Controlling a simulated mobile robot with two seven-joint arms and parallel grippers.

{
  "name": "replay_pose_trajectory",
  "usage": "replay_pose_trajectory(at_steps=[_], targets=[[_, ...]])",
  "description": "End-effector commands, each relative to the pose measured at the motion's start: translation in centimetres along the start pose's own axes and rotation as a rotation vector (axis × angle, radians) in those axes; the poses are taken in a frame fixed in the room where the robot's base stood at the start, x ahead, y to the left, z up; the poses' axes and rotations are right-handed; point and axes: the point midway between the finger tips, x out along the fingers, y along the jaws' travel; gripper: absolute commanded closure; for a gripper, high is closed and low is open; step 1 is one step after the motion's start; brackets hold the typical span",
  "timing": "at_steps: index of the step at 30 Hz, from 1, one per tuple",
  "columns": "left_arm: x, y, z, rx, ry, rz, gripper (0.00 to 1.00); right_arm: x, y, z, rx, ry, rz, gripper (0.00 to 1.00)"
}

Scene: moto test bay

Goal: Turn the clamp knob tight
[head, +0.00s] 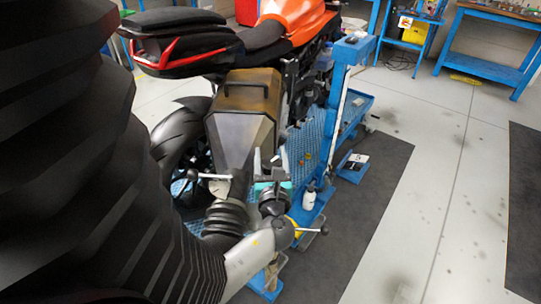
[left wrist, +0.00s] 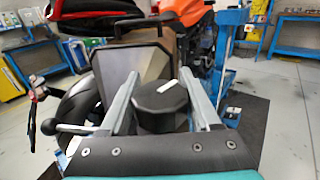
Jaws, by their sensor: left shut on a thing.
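The clamp knob (left wrist: 160,105) is a dark, faceted, drum-shaped piece with a white mark on its top. It shows best in the left wrist view, standing between the two pale fingers of my left gripper (left wrist: 162,92). The left gripper is shut on it. In the head view my left gripper (head: 271,162) shows small, with a teal pad behind its fingers, and my wrist hides much of the area around it. My right gripper is in neither view.
An orange and black motorcycle (head: 262,37) with a boxy bronze-grey case (head: 240,110) stands close behind the gripper. A blue post (head: 342,90) rises right of it. A white bottle (head: 309,197) stands near the post's foot. The floor at right is clear; blue benches (head: 490,45) stand farther back.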

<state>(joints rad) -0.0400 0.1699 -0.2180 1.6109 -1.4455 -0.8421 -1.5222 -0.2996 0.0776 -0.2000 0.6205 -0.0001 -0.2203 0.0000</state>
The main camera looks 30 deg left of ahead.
Motion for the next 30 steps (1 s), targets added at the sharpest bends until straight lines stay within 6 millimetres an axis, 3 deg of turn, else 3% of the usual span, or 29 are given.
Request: replay_pose_trajectory(at_steps=[8,20,30], targets=[[-0.02,0.01,-0.02,0.000,0.000,0.000,0.92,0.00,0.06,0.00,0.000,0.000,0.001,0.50],[0.05,-0.19,0.14,0.005,-0.004,-0.096,0.92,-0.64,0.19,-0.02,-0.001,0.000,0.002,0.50],[-0.09,-0.95,-0.12,0.008,-0.006,-0.378,0.92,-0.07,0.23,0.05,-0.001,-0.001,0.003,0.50]])
